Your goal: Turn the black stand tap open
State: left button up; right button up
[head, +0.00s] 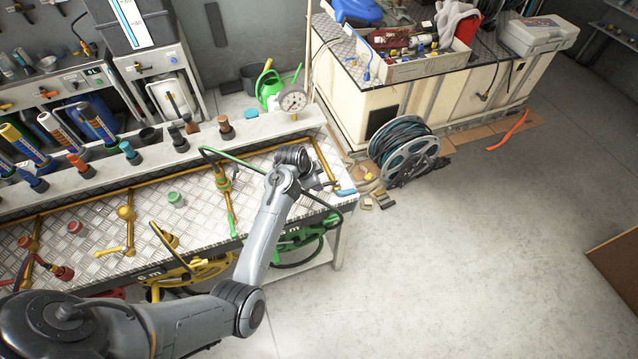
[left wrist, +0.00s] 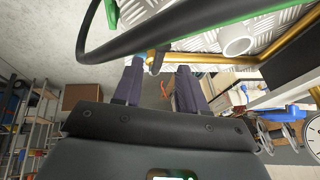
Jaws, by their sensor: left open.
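A brass pipe (head: 325,160) stands at the right end of the tread-plate bench, and it also shows in the left wrist view (left wrist: 215,58). A small blue-tipped piece (head: 346,192) is at its near end. No black tap handle can be told apart; my left gripper and wrist hide part of this spot. My left gripper (head: 325,180) is over the bench's right end beside the pipe. No contact can be confirmed. My right gripper is not in view.
A black hose (left wrist: 150,42) arches close above the fingers. The green tap (head: 223,182) and yellow tap (head: 126,212) stand left along the bench. A pressure gauge (head: 293,101) is behind. A hose reel (head: 405,150) sits on the floor; open floor lies right.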

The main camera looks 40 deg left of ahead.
aim_at(327, 185)
pick_arm(q)
jog(key=shift+x, duration=2.05)
grip_shut()
